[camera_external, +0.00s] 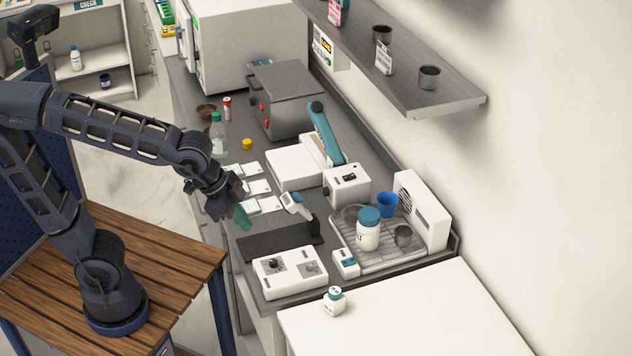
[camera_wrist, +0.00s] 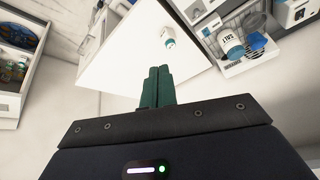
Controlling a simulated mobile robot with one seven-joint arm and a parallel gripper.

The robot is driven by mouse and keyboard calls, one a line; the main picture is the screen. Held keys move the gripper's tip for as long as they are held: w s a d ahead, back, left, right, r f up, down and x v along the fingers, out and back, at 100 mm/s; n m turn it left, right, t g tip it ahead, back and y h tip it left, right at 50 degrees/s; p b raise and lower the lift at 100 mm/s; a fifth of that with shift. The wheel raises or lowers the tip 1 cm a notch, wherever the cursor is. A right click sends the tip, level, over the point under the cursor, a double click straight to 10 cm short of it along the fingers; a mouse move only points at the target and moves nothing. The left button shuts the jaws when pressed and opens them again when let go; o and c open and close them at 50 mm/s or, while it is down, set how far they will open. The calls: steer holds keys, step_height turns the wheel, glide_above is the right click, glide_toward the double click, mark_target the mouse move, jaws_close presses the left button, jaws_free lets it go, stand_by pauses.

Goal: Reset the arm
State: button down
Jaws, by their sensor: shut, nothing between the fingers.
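In the wrist view the closed green fingertips (camera_wrist: 158,70) show at the middle, in front of a white tabletop (camera_wrist: 125,52). My gripper appears to touch nothing.
On the counter near my gripper are white cards (camera_external: 258,187), a clear bottle (camera_external: 218,133) and a control box (camera_external: 290,272). A tray (camera_external: 375,258) holds a blue-lidded jar (camera_external: 368,230). A small white bottle (camera_external: 334,300) stands on the white table (camera_external: 400,320). A shelf (camera_external: 450,102) overhangs the counter.

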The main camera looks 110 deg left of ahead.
steer(key=s+d+f+m+h, duration=0.1)
steer(key=s+d+m+h, duration=0.1)
steer(key=s+d, duration=1.1)
steer(key=shift+s+d+m, duration=0.2)
steer(key=shift+s+m, duration=0.3)
steer(key=shift+s, duration=0.35)
